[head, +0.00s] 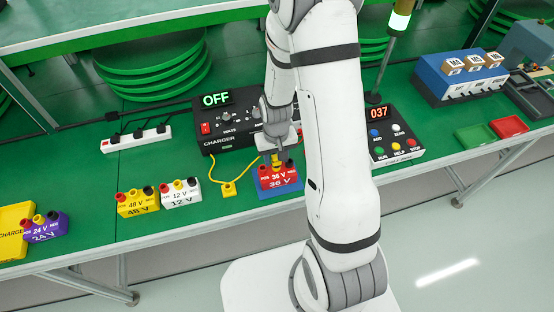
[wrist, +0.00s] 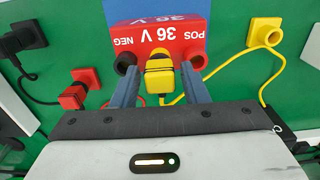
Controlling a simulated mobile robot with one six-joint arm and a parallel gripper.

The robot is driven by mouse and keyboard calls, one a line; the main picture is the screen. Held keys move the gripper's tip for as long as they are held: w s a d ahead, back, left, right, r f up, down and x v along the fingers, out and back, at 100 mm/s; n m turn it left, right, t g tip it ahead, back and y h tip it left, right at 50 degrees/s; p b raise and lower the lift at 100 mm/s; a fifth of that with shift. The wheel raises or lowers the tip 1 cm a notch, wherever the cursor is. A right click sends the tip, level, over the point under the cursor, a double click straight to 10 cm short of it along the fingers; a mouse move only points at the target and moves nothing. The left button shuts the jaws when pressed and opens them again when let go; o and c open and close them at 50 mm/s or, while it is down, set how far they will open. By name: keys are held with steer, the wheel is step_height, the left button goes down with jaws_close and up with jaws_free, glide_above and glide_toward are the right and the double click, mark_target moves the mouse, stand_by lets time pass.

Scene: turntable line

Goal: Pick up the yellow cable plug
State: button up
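The yellow cable plug (wrist: 159,80) is at the middle of the red 36 V block (wrist: 160,38), between its black and red terminals. I cannot tell how deep it sits. It also shows in the head view (head: 276,160), below my wrist. A yellow cable runs from it. My gripper (wrist: 160,82) is open, with one grey finger on each side of the plug and a visible gap on both sides. In the head view, the gripper is over the 36 V block (head: 280,181), and my arm hides part of that area.
An empty-looking yellow holder (wrist: 265,32) is right of the block. A red plug (wrist: 72,97) and a black plug (wrist: 17,43) are at left. Behind stands the charger (head: 234,136), reading OFF. White 12 V (head: 181,196) and yellow 48 V (head: 139,205) blocks are left.

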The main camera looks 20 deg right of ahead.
mark_target(276, 156)
steer(key=c, duration=0.7)
steer(key=shift+r, duration=0.1)
step_height(276, 156, up, 10)
steer(key=shift+f+b, duration=0.1)
steer(key=shift+b, duration=0.4)
